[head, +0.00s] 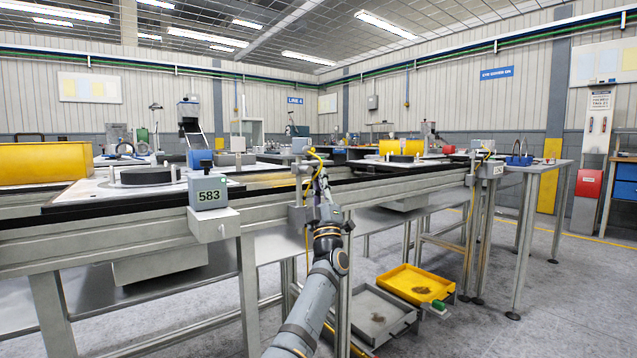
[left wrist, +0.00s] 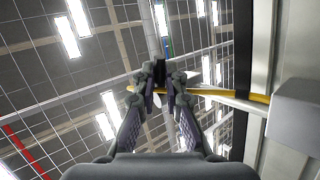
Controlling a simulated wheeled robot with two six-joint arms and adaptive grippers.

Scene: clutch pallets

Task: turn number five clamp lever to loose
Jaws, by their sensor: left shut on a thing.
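My left gripper (head: 322,185) is at the front rail of the conveyor line, beside a grey post-mounted unit (head: 300,170) with a yellow cable. In the left wrist view the fingers of my left gripper (left wrist: 162,80) are drawn together on a small narrow piece, which looks like the clamp lever. The fingers mostly hide it, so its position, tight or loose, cannot be read. No number five label is legible here. My right gripper is out of view.
A grey box marked 583 (head: 208,192) stands on the rail to the left. The yellow cable (left wrist: 230,95) passes close behind the fingers. A yellow tray (head: 415,284) and a grey tray (head: 383,312) sit low to the right.

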